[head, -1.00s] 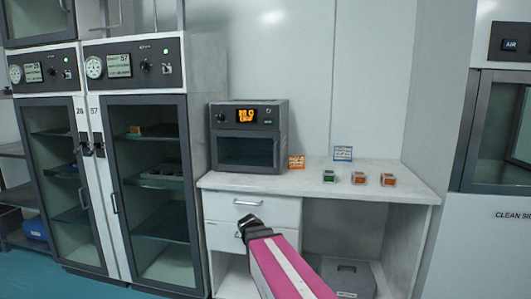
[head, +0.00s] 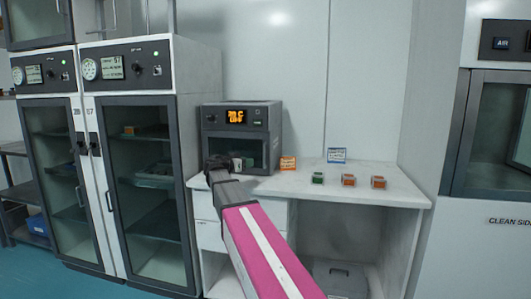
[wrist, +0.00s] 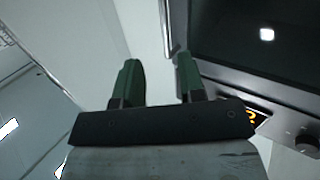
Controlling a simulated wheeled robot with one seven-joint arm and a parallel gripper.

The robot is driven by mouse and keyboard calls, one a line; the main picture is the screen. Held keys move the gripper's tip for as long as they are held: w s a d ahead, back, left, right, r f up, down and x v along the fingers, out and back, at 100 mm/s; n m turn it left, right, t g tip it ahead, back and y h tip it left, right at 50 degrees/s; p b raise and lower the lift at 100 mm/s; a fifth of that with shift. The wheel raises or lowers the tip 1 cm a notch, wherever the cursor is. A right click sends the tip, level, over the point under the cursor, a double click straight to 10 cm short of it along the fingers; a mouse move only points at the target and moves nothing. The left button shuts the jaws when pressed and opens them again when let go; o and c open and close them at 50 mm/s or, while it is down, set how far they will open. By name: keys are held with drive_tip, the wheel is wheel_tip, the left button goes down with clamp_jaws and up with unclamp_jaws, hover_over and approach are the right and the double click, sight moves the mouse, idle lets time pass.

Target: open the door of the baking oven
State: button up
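The baking oven (head: 243,116) is a small dark grey box with an orange display, standing at the left end of the white bench. Its dark glass door (head: 254,153) appears shut. My gripper (head: 217,162) is in front of the oven's lower left corner in the head view and hides part of it. In the wrist view the two green fingers of my gripper (wrist: 156,82) are apart with nothing between them. The oven front (wrist: 260,65) fills the right side there, and a thin metal bar (wrist: 167,28) runs along its left edge, just beyond the fingers. Contact cannot be seen.
Tall glass-door cabinets (head: 145,180) stand to the left of the bench. On the white bench (head: 345,188) are an orange card (head: 288,163), a blue card (head: 337,155), a green block (head: 318,178) and two orange blocks. A glass-fronted cabinet (head: 500,135) stands at the right.

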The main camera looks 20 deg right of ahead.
wheel_tip(320, 180, up, 3)
drive_tip(key=w, duration=0.1)
hover_over(264, 166)
drive_tip(key=shift+w+d+f+m+h, duration=0.15)
drive_tip(key=shift+w+m+h, duration=0.15)
clamp_jaws()
